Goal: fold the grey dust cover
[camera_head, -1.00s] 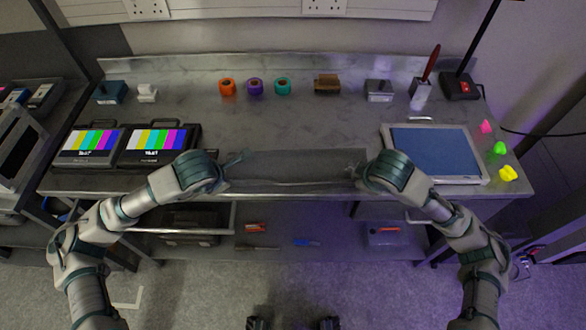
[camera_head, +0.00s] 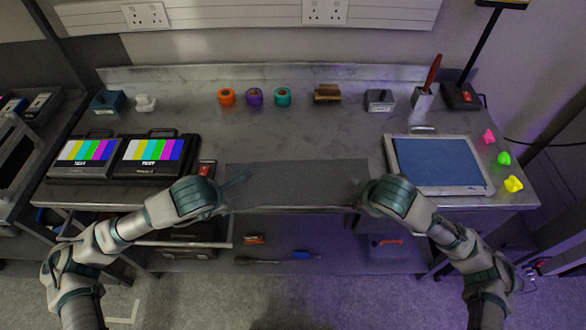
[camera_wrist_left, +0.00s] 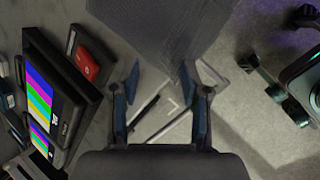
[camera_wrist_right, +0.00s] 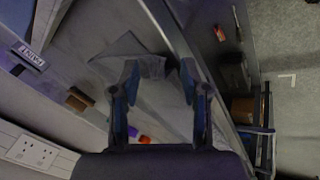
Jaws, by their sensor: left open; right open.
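The grey dust cover (camera_head: 296,182) lies as a dark rectangle at the front middle of the worktop, its near side along the front edge. My left gripper (camera_head: 236,186) is at its left end and my right gripper (camera_head: 356,198) at its right end. In the left wrist view, the open fingers (camera_wrist_left: 161,70) are apart with the cover (camera_wrist_left: 160,28) just beyond them; its corner comes close to one fingertip. In the right wrist view, the open fingers (camera_wrist_right: 160,70) have a raised grey flap of the cover (camera_wrist_right: 130,48) at their tips. Whether they touch it, I cannot tell.
Two colour-bar monitors (camera_head: 152,158) stand left, with a red-marked device (camera_head: 206,169) beside them. A blue-screened tablet (camera_head: 438,163) lies right. Tape rolls (camera_head: 254,97) and small boxes line the back. The worktop middle behind the cover is clear.

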